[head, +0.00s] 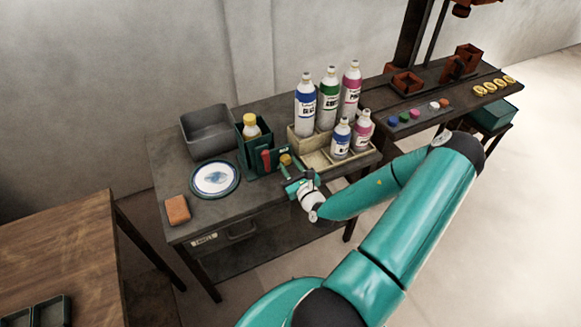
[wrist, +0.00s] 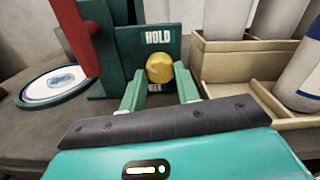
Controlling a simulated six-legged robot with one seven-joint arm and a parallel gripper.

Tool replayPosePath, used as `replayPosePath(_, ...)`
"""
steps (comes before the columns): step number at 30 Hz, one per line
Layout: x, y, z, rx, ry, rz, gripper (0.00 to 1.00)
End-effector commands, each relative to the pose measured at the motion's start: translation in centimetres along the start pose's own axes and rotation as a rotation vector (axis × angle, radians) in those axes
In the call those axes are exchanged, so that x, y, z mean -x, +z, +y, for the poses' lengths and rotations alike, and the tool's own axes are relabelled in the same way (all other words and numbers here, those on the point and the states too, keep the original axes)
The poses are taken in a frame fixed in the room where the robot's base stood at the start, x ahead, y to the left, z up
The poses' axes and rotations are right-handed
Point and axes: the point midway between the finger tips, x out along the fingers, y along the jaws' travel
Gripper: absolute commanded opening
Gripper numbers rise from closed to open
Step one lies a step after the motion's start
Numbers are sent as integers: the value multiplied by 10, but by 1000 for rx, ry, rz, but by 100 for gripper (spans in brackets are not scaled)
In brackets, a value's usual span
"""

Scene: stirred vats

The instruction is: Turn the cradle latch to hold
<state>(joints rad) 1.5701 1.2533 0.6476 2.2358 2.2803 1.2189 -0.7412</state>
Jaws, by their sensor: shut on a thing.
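The dark green cradle (head: 242,143) on the bench holds a bottle with a yellow cap (head: 251,130). The latch is a round yellow knob (wrist: 160,68) on the cradle's green front plate (wrist: 133,45); it also shows in the head view (head: 286,160). The word HOLD is printed above the knob. A second label below it is partly hidden. I cannot tell which way the knob is turned. My gripper (wrist: 160,88) is shut on the knob, one finger on each side; the head view shows it at the bench's front (head: 290,175).
A red upright bar (wrist: 77,38) stands close left of the knob. A beige stepped rack (wrist: 235,65) with several bottles is close right. A white-and-blue dish (head: 214,179), grey bin (head: 207,132) and orange block (head: 177,210) lie farther left. Space before the bench is open.

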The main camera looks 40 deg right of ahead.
Motion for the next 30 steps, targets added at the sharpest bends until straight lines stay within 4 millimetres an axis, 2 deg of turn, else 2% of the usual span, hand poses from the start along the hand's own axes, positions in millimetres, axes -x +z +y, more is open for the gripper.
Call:
replayPosePath(8, 0, 0, 0, -49, 0, 0, 9)
replayPosePath(14, 0, 0, 0, -157, 0, -1, 9)
replayPosePath(30, 1, 0, 0, -643, -1, 1, 9)
